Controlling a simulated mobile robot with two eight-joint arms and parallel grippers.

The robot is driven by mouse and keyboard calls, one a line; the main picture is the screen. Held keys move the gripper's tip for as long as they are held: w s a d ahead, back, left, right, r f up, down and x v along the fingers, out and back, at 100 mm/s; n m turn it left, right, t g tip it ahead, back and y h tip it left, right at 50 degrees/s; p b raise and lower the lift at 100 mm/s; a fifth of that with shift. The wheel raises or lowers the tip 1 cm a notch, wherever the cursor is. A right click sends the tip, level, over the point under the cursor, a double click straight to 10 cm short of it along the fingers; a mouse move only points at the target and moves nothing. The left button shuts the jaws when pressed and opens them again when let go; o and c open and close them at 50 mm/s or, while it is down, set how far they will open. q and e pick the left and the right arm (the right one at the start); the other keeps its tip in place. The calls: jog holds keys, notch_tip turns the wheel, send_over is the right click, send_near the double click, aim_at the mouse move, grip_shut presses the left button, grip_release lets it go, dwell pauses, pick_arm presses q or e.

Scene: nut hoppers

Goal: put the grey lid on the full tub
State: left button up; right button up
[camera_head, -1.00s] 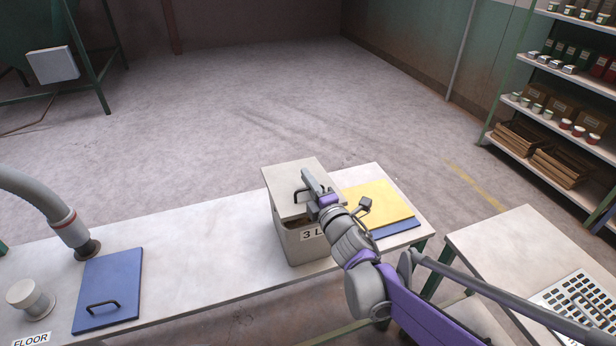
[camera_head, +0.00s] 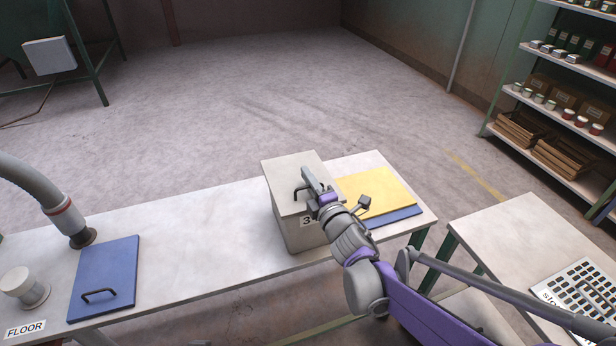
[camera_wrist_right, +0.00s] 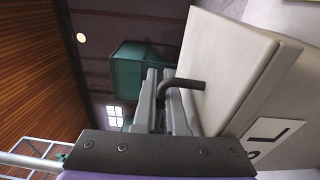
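The grey lid (camera_head: 290,177) lies flat over the top of the pale grey tub (camera_head: 298,236) on the long table, with no clear gap between them. The lid also shows in the wrist view (camera_wrist_right: 225,60), against the tub wall (camera_wrist_right: 285,135). Its dark bent handle (camera_wrist_right: 185,83) runs between the fingers of my right gripper (camera_wrist_right: 165,105). My right gripper also shows in the head view (camera_head: 312,184), shut on this handle. The tub's label is partly hidden by my arm, and its contents are covered. My left gripper is out of view.
A yellow panel (camera_head: 378,190) on a blue one (camera_head: 405,215) lies right of the tub. A blue lid (camera_head: 105,275), a grey hose (camera_head: 50,200) and a FLOOR label (camera_head: 25,328) are at left. Bare tabletop (camera_head: 200,230) lies between. Another table (camera_head: 500,240) stands right.

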jog(key=o, duration=0.5)
jog(key=v, duration=1.1)
